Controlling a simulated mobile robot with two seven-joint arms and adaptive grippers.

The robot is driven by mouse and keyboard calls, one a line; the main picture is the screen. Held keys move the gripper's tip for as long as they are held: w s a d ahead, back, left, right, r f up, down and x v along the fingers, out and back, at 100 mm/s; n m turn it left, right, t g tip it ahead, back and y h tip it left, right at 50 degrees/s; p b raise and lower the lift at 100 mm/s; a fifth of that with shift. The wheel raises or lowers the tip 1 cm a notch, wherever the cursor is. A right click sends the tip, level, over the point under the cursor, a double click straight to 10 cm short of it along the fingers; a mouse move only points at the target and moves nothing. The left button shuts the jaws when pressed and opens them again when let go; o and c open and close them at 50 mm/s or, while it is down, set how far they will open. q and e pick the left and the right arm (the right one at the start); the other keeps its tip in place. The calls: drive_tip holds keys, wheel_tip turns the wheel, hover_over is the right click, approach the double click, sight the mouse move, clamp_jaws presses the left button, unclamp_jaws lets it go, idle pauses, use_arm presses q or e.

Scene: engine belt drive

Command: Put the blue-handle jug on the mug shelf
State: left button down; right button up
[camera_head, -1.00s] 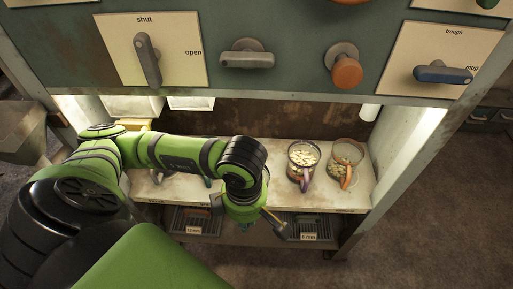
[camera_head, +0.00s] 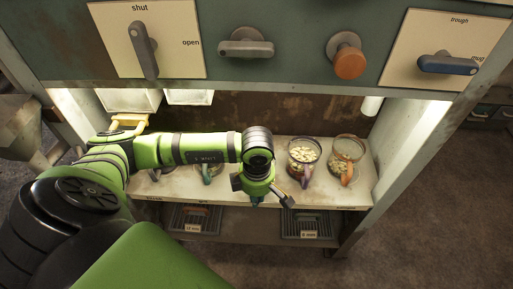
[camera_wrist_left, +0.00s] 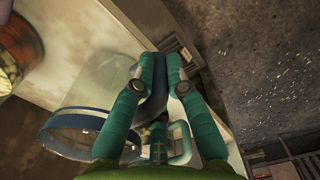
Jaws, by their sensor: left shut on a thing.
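The blue-handle jug shows in the left wrist view as a clear glass body (camera_wrist_left: 98,72) with a blue rim (camera_wrist_left: 62,128) and a blue handle (camera_wrist_left: 155,102). My left gripper (camera_wrist_left: 160,62) has its two teal fingers shut on that handle. In the head view my left gripper (camera_head: 257,197) is over the front part of the pale shelf (camera_head: 325,192), left of the purple-handle jug. The held jug is hidden there behind my wrist. I cannot tell whether it touches the shelf. No label in view clearly marks the mug shelf.
A purple-handle jug (camera_head: 303,153) and an orange-handle jug (camera_head: 347,152), both with pale contents, stand close on the right. A teal-handled jug (camera_head: 208,171) is partly behind my arm. Trays (camera_head: 302,226) sit below. A panel with levers (camera_head: 444,65) overhangs above.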

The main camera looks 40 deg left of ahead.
use_arm(q)
drive_tip(key=shift+f, duration=0.1)
drive_tip(key=shift+f, duration=0.15)
drive_tip(key=c, duration=1.5)
unclamp_jaws()
drive_tip(key=shift+o, duration=1.2)
use_arm(e)
drive_tip(key=shift+w+a+r, duration=0.1)
drive_tip(key=shift+w, duration=0.3)
